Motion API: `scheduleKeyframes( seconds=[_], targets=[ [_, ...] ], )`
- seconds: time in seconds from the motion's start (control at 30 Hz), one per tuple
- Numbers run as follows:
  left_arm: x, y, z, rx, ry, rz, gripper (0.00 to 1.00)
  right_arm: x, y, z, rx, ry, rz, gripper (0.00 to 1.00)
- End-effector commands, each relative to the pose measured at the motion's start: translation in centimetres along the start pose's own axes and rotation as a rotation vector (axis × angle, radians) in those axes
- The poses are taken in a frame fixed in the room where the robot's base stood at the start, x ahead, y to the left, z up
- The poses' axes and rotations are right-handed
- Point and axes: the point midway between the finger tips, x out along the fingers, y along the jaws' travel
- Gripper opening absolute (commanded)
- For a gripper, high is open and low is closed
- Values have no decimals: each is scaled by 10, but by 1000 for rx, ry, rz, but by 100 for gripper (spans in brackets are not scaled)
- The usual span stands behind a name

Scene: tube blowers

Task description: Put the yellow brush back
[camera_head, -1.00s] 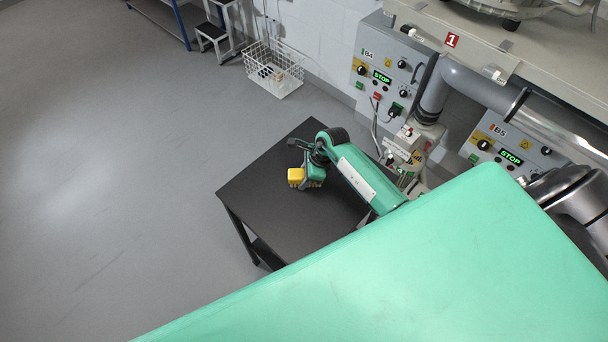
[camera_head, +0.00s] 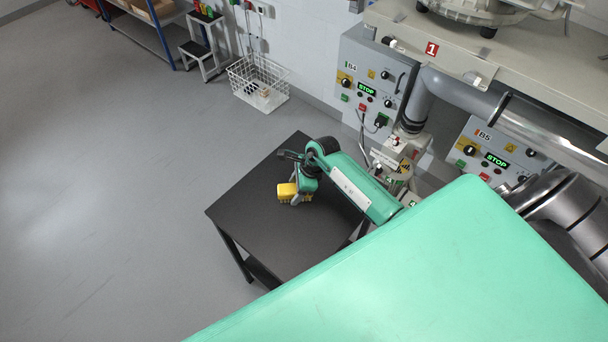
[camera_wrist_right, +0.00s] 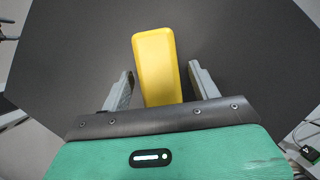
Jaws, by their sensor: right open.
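The yellow brush (camera_head: 287,191) is on the dark table (camera_head: 245,215), beside my right gripper (camera_head: 294,201). In the right wrist view the yellow brush (camera_wrist_right: 157,66) appears as a long yellow block lying between the two grey fingers of the right gripper (camera_wrist_right: 162,88). The fingers are apart, with a gap on each side of the brush. The lower end of the brush is hidden by the gripper body. My left gripper does not show in any view.
A wire basket (camera_head: 258,84) stands on the floor by the wall. Grey control boxes, B4 (camera_head: 372,88) and B5 (camera_head: 490,153), and a thick pipe (camera_head: 480,94) lie behind and right of the table. The table's left part is bare, with open floor (camera_head: 100,170) beyond.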

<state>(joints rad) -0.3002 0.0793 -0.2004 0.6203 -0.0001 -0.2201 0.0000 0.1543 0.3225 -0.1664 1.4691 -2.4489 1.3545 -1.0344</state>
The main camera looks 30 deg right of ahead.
Motion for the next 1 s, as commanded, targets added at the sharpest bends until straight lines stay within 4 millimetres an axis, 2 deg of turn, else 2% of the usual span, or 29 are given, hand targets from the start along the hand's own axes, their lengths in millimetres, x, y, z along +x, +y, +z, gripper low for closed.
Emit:
scheduleKeyframes(
  seconds=[0.3,0.5,0.7,1.0],
  targets=[
    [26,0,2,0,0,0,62,-58,0,-2,-5,3,-3,62],
    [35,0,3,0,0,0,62,-87,-1,-1,-3,2,-3,62],
    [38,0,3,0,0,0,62,-101,0,0,-2,1,0,62],
    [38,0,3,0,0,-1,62,-102,0,0,-1,0,1,62]
  ],
)
